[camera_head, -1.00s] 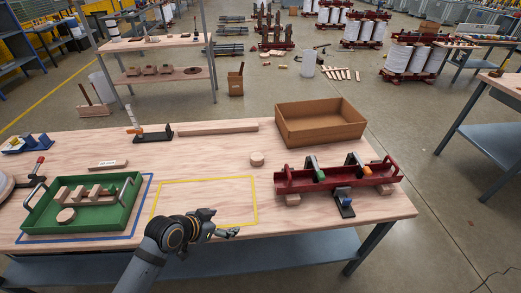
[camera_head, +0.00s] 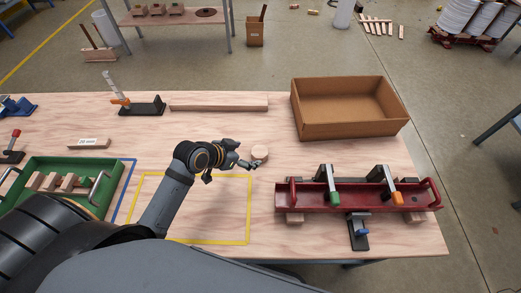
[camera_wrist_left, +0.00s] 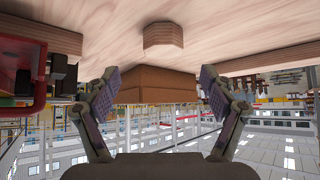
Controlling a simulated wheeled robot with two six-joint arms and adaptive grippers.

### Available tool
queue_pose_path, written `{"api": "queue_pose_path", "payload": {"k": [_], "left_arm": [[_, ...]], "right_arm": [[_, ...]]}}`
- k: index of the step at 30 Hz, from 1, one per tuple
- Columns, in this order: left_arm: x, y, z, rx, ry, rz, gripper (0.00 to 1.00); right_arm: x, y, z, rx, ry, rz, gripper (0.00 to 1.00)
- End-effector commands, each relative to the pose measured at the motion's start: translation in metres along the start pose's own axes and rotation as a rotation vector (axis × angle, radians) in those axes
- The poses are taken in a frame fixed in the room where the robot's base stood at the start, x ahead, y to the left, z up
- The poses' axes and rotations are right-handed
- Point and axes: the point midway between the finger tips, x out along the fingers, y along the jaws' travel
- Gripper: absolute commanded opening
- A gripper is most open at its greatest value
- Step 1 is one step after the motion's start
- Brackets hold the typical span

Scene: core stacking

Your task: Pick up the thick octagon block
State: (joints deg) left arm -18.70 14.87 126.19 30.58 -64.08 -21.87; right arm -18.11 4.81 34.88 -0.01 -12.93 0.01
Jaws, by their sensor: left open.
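The thick octagon block (camera_head: 260,152) is a small pale wooden block on the table, left of the cardboard box. In the left wrist view the block (camera_wrist_left: 163,36) appears upside down, centred ahead of the fingers. My left gripper (camera_head: 252,164) is just beside the block in the head view, to its left and near side. In the left wrist view the left gripper's fingers (camera_wrist_left: 157,88) are spread wide with nothing between them that they touch. My right gripper is in neither view.
A cardboard box (camera_head: 350,127) stands at the back right. A red fixture (camera_head: 310,200) with clamps lies right of the block. A green tray (camera_head: 98,165) with wooden pieces is at the left. A long wooden bar (camera_head: 220,103) lies behind. The yellow-taped area (camera_head: 247,215) looks bare.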

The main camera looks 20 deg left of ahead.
Motion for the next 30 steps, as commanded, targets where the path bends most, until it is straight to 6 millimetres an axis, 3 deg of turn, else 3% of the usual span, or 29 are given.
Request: {"api": "queue_pose_path", "payload": {"k": [5,10,13,21,28,30], "left_arm": [[0.029,0.001,-0.001,-0.004,0.002,0.003,0.83],[0.036,0.001,0.000,0.001,-0.001,0.002,0.83],[0.043,0.000,-0.002,-0.001,0.000,0.003,0.83],[0.084,-0.003,-0.002,-0.001,-0.001,0.002,0.83],[0.087,-0.003,-0.002,0.002,-0.001,0.002,0.83],[0.087,-0.003,-0.002,0.001,-0.001,0.002,0.76]], "right_arm": [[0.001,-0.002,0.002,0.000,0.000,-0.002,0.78],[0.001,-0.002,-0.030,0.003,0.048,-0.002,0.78],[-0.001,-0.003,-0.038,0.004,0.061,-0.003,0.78],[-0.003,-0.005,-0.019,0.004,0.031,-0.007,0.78],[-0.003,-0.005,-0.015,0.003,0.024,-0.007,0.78],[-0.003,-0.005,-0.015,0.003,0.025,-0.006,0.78]]}}
